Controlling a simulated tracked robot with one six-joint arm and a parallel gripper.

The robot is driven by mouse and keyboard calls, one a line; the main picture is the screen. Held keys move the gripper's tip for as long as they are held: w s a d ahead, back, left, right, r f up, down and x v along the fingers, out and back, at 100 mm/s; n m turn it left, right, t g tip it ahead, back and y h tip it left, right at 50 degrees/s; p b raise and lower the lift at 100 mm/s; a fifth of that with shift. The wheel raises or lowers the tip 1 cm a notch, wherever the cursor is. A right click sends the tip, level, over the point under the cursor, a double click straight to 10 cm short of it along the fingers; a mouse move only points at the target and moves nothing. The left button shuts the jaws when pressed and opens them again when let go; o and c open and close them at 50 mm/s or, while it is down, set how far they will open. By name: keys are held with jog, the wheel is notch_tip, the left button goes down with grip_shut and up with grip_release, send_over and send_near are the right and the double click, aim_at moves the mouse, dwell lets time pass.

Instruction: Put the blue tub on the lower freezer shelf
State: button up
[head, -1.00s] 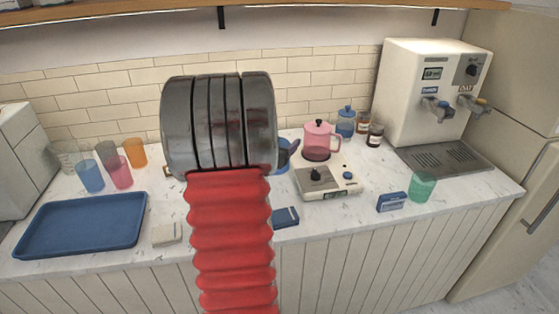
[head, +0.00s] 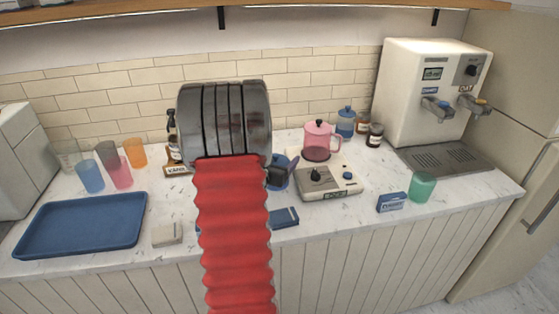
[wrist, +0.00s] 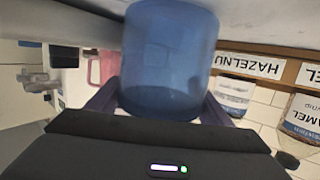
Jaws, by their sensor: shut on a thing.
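The blue tub (wrist: 168,55) is a smooth, slightly see-through round container, large in the wrist view. My gripper (wrist: 160,108) is shut on it, with a dark finger on either side. In the head view my red arm and grey wrist hide most of the gripper. A blue part that looks like the tub (head: 276,178) and a dark finger show just right of the arm, over the counter. I cannot tell whether the tub touches the counter. No open freezer or lower freezer shelf is in view.
A pink pitcher (head: 318,141) on a hot plate (head: 333,185) stands close right. Syrup bottles with a label rack (head: 178,171) are behind my arm. A blue tray (head: 82,222) and cups are left. A two-tap dispenser (head: 432,85) and tall cream cabinet (head: 520,75) are right.

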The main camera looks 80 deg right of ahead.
dwell(0.3)
jog(key=o, duration=1.4)
jog(key=shift+f, duration=0.15)
jog(key=v, duration=1.2)
jog(key=shift+s, duration=0.1)
